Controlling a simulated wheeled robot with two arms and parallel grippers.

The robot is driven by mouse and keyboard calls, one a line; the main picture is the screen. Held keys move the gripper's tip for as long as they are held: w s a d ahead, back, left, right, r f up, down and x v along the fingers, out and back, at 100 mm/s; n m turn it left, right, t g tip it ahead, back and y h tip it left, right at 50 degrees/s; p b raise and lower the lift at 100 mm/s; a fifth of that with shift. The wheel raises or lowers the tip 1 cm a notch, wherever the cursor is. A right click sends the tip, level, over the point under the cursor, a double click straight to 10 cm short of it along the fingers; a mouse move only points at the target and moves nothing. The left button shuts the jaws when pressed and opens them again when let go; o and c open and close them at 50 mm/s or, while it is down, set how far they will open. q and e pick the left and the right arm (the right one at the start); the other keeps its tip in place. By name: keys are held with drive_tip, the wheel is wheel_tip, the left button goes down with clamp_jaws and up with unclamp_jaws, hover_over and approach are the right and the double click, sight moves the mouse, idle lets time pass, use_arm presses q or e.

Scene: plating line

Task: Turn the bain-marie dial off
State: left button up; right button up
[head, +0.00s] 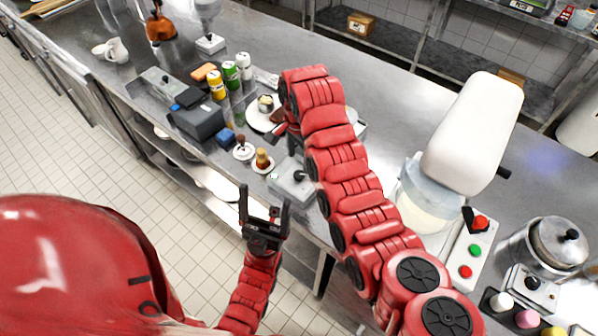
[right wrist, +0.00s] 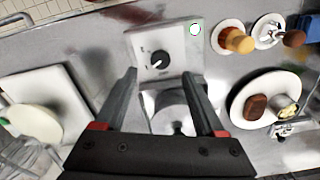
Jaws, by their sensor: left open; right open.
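A grey control box (right wrist: 145,44) with a black dial (right wrist: 159,60) shows in the right wrist view; the dial's pale mark points toward the lower left. A small lamp (right wrist: 195,29) with a green rim is on the box. A round metal pot (right wrist: 170,103) stands beside the box, partly hidden by my gripper. In the head view the dial (head: 299,176) is near the counter's front edge. My right gripper (right wrist: 158,78) is open above the box, its fingers either side of the dial, apparently not touching. My left gripper (head: 265,200) is open and empty in front of the counter.
A second dial box (head: 532,288) and a lidded pot (head: 558,243) stand at the right. A mixer (head: 472,135) and a button panel (head: 470,250) are right of my arm. Plated desserts (head: 262,158), bottles (head: 230,75) and a dark device (head: 198,118) crowd the left.

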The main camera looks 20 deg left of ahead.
sight(299, 174)
drive_tip(key=shift+d+f+p, duration=0.1)
drive_tip(key=shift+f+p, duration=0.7)
drive_tip(key=shift+p, duration=0.1)
wheel_tip(299, 174, down, 3)
drive_tip(key=shift+w+r+p, duration=0.1)
drive_tip(key=shift+p, duration=0.35)
drive_tip(key=shift+f, duration=0.95)
clamp_jaws()
